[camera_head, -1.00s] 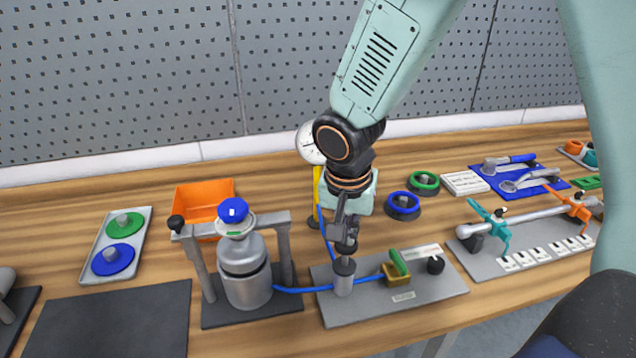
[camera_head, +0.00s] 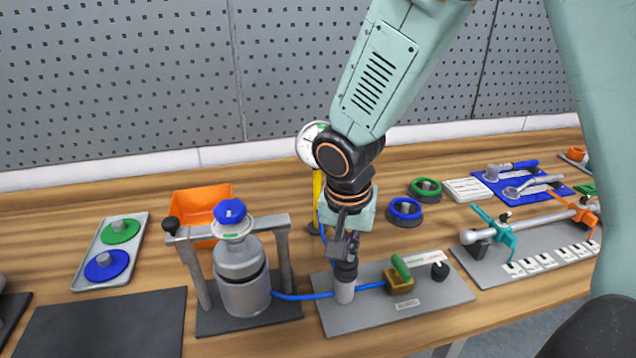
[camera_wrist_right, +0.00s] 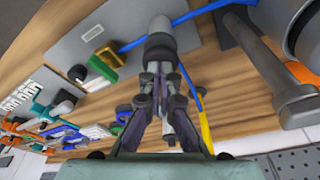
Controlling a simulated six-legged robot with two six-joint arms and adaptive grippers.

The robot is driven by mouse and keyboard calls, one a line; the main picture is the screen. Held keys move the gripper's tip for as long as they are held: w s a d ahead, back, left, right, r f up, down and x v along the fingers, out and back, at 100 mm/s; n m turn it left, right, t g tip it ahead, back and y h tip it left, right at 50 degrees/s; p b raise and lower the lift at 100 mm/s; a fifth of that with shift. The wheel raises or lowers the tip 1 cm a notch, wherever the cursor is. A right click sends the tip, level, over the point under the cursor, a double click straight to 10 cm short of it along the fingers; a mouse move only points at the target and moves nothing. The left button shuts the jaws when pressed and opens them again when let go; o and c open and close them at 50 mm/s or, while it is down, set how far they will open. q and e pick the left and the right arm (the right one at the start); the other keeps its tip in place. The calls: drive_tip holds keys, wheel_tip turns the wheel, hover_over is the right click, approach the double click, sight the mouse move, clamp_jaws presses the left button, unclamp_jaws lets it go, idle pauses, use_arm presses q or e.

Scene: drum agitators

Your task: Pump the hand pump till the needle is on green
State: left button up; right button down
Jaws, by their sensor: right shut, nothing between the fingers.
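The hand pump is a small grey cylinder (camera_head: 344,292) with a black top (camera_head: 346,271), standing on a grey plate (camera_head: 440,296). My right gripper (camera_head: 346,247) points down, shut and empty, right above the black top and seemingly touching it. In the right wrist view the closed fingers (camera_wrist_right: 158,92) meet the black top (camera_wrist_right: 159,52) of the pump. The white round gauge (camera_head: 306,147) stands on a yellow post (camera_head: 317,190) behind. My right arm hides part of its dial, and I cannot read the needle. My left gripper is not in view.
A blue hose links the pump to a metal vessel (camera_head: 243,290) in a frame at left and to a brass valve block (camera_head: 400,283) with a green handle at right. An orange bin (camera_head: 190,205) is behind the frame. A rail with teal and orange clamps (camera_head: 505,236) lies right.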

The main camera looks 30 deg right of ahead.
drive_tip(key=shift+r+p, duration=1.75)
drive_tip(key=shift+r, duration=0.65)
drive_tip(key=shift+f, duration=0.15)
drive_tip(key=shift+s+f+b, duration=0.1)
drive_tip(key=shift+f+b, duration=2.6)
drive_tip(key=shift+f, duration=0.05)
drive_tip(key=shift+r+p, duration=2.45)
drive_tip(key=shift+r, duration=0.45)
drive_tip(key=shift+f, duration=0.15)
